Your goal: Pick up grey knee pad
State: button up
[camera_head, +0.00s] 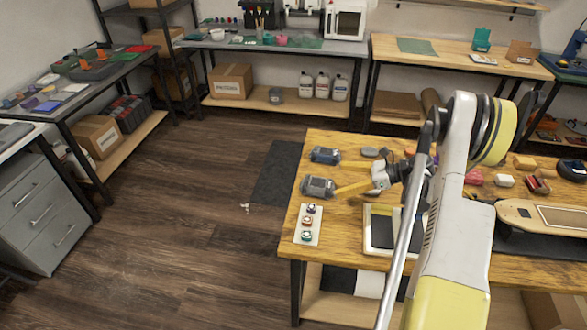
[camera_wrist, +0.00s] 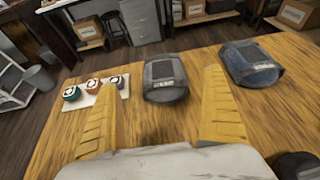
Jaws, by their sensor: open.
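The grey knee pad (camera_head: 318,187) lies on the wooden table near its left edge. In the wrist view the grey knee pad (camera_wrist: 165,78) sits ahead, framed between the two yellow fingers. My gripper (camera_head: 341,177) is open and empty, just right of the pad in the head view; it also shows in the wrist view (camera_wrist: 161,82). The fingertips appear at the pad's near end; whether they touch it I cannot tell. A similar blue knee pad (camera_head: 325,155) lies behind the grey one, and right of my fingers in the wrist view (camera_wrist: 250,64).
A white card with several round coloured pieces (camera_head: 308,224) lies close to the grey pad, left of it in the wrist view (camera_wrist: 97,92). A framed black tray (camera_head: 382,230), skateboard deck (camera_head: 520,215) and small blocks (camera_head: 504,181) occupy the table. The floor left is free.

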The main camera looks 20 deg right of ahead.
aim_at(314, 182)
jog(key=shift+w+f, duration=0.3)
jog(key=shift+f, duration=0.05)
jog(key=b+x, duration=0.1)
jog(key=x, duration=0.3)
jog(key=shift+a+f+b, duration=0.1)
jog(key=shift+a+b, duration=0.15)
jog(key=shift+b, duration=0.15)
jog(key=b+x, duration=0.1)
jog(key=x, duration=0.2)
jog(key=b+x, duration=0.2)
jog(key=shift+w+a, duration=0.3)
jog(key=shift+w, duration=0.1)
jog(key=c, duration=1.3)
